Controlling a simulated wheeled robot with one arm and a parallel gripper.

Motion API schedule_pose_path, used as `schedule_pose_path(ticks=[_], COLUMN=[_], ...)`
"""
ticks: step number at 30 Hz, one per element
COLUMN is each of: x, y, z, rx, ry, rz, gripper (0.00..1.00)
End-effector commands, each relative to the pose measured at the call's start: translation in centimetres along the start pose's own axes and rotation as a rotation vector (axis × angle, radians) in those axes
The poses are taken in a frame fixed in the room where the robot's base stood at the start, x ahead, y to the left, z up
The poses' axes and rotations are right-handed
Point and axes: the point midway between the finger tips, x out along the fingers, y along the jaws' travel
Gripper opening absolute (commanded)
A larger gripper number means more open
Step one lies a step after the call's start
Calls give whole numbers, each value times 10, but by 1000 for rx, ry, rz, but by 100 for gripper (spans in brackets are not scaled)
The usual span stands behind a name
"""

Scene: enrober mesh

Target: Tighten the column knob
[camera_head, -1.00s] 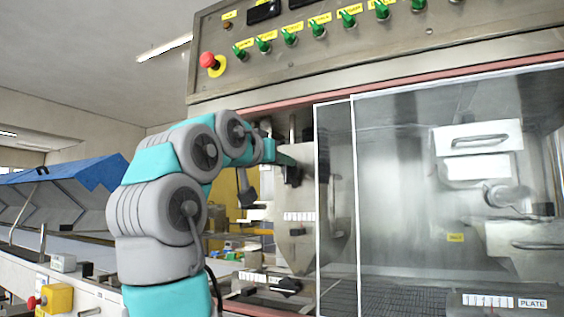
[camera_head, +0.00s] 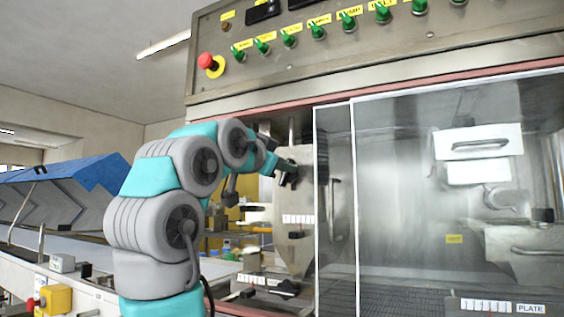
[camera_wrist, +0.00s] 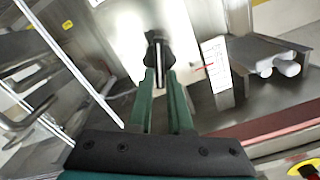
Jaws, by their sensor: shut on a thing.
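The column knob (camera_wrist: 157,40) is a dark piece on a metal column plate (camera_wrist: 122,25). It shows at the tips of my gripper's green fingers in the wrist view. My gripper (camera_wrist: 156,72) is shut on the knob, with one finger on each side of it. In the head view my gripper (camera_head: 288,172) reaches in from the left to the upper part of the metal plate (camera_head: 296,245). There the fingers and wrist mostly hide the knob. A white scale label (camera_head: 299,219) is on the plate below.
A clear framed door (camera_head: 335,210) stands close to the right of my gripper. A control panel (camera_head: 350,40) with green knobs and a red emergency button (camera_head: 207,61) is above. A lower dark knob (camera_head: 286,288) sits below the plate. A conveyor with a blue cover (camera_head: 60,178) is at left.

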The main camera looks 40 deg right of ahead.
Motion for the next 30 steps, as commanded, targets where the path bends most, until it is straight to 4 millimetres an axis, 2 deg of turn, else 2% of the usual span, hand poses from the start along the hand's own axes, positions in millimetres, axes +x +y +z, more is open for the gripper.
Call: schedule_pose_path(ticks=[17, 30], x=[1, 1], y=[6, 12], z=[-1, 2], rx=[192, 562], ry=[1, 2], rz=[8, 7], gripper=[0, 0])
